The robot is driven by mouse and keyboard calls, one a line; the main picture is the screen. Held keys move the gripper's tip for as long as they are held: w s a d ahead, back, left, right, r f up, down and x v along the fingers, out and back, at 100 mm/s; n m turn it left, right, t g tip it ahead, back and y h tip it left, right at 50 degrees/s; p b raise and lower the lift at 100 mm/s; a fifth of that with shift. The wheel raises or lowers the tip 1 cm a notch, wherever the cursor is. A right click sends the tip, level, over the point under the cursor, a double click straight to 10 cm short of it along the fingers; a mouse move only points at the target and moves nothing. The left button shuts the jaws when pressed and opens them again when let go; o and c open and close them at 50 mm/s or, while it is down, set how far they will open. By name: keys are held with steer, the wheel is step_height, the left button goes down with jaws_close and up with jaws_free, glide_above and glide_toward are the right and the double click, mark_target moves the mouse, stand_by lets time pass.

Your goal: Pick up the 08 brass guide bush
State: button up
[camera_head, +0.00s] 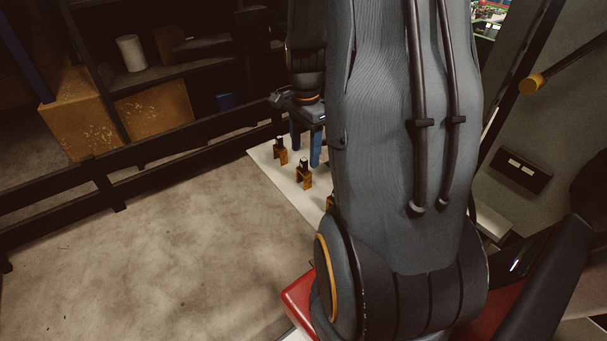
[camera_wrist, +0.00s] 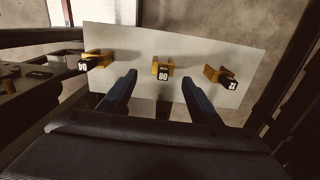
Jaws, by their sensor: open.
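The 08 brass guide bush (camera_wrist: 163,70) is the middle one of three in the wrist view, a small yellow-brown piece with a dark label whose digits look upside down. It stands on a white board (camera_wrist: 215,52). In the head view the middle bush (camera_head: 304,178) stands near the fingers, with a dark top. My gripper (camera_wrist: 160,84) is open and empty, its two blue fingers on either side of the 08 bush in the picture. The gripper (camera_head: 306,157) also shows beside my arm in the head view. I cannot tell its height above the bush.
Two similar bushes stand on the board, one at the left (camera_wrist: 97,59) and one at the right (camera_wrist: 216,74) of the 08 one. A dark shelf rack with cardboard boxes (camera_head: 155,108) stands behind. The concrete floor (camera_head: 170,235) at the left is clear.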

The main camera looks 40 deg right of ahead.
mark_target(304, 160)
steer(key=shift+w+f+p, duration=0.15)
steer(key=shift+f+p, duration=0.3)
steer(key=shift+f, duration=1.3)
steer(key=shift+w+f+p, duration=0.1)
steer(key=shift+f+p, duration=0.35)
steer(key=shift+f, duration=1.25)
steer(key=c, duration=1.2)
steer(key=shift+r, duration=0.1)
